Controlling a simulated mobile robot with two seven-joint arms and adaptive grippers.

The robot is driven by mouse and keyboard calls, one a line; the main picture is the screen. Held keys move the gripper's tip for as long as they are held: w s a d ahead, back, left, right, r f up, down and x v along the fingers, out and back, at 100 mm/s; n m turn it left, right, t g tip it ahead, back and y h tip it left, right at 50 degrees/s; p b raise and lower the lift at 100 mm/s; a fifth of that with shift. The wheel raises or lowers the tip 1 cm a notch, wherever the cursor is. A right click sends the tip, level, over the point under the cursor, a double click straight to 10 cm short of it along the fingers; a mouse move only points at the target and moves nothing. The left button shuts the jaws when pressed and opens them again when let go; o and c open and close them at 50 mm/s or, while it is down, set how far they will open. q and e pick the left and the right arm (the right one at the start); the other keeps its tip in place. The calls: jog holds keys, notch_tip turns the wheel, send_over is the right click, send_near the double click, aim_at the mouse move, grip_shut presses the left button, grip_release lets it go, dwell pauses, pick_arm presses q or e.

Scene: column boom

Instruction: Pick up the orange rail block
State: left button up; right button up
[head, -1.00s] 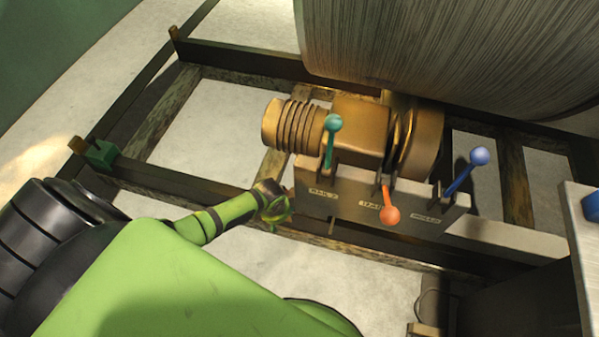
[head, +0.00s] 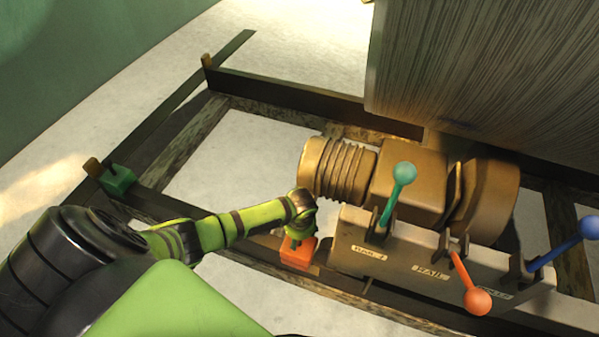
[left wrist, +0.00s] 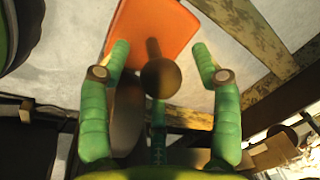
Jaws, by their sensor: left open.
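The orange rail block (head: 298,252) rests on the dark frame, just left of the lever housing in the head view. In the left wrist view the orange block (left wrist: 150,28) is a flat orange face with a dark round knob (left wrist: 160,78) on a short stem. My left gripper (head: 300,228) is directly above the block in the head view and partly covers its top. In the left wrist view my left gripper (left wrist: 160,60) has its green fingers apart, one on each side of the knob, with visible gaps. My right gripper is not in view.
A housing (head: 350,250) with a green lever (head: 403,174), an orange-red lever (head: 477,301) and a blue lever (head: 590,228) stands close right of the block. A brass-coloured motor (head: 405,180) is behind it. A green block (head: 118,180) sits on the frame at left.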

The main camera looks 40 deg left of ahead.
pick_arm(q)
jog(key=shift+f, duration=0.3)
grip_shut()
jog(key=shift+w+r, duration=0.15)
jog(key=shift+r, duration=0.15)
